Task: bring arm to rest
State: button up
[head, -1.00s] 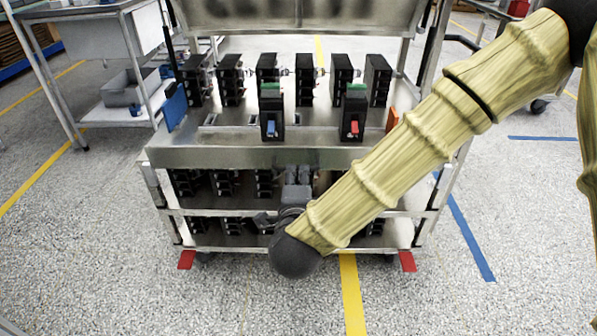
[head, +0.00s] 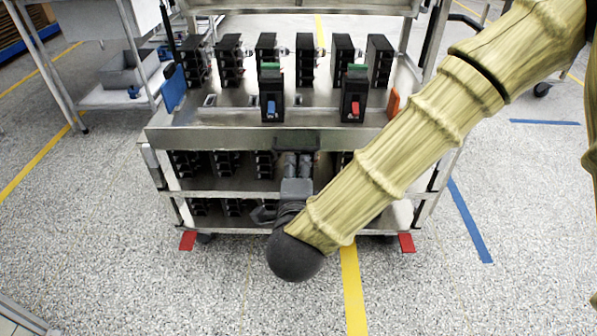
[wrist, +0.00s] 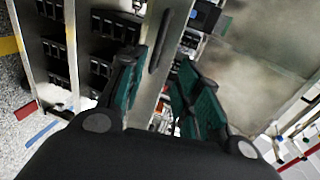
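My gripper (head: 297,160) is in front of the metal cart, just below its front lip (head: 220,140). A breaker with a blue switch (head: 270,97) and a breaker with a red switch (head: 353,97) stand upright on the cart's top deck, behind the lip. My gripper is apart from both. My arm reaches down from the upper right, bent low at the dark joint.
Several black breakers (head: 231,60) stand in a row behind. Lower shelves (head: 240,194) hold more. A blue panel (head: 172,88) and an orange panel (head: 394,104) flank the deck. A side table (head: 85,20) stands left. Floor in front is clear.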

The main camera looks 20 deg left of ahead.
dwell(0.4)
jog(key=s+d+f+n+g, duration=0.25)
jog(key=d+f, duration=0.35)
jog(key=f, duration=0.4)
jog(key=s+d+f+n+g+h, duration=0.1)
jog(key=s+d+f+n+g, duration=0.3)
jog(key=f, duration=0.6)
jog(key=d+f+n+g, duration=0.1)
jog(key=d+f+n, duration=0.1)
jog(key=d+f, duration=0.65)
jog(key=s+d+f+n+g+h, duration=0.2)
jog(key=s+d+f+n+g, duration=0.15)
jog(key=s+d+f, duration=0.55)
jog(key=s+d+f+n+g+h, duration=0.15)
jog(key=s+d+f+g, duration=0.35)
jog(key=s+d, duration=0.55)
notch_tip(320, 180, up, 36)
jog(key=t+p, duration=0.1)
jog(key=p, duration=3.6)
jog(key=shift+w+d+f+n, duration=0.15)
jog(key=shift+w+n, duration=0.2)
jog(key=shift+n, duration=0.1)
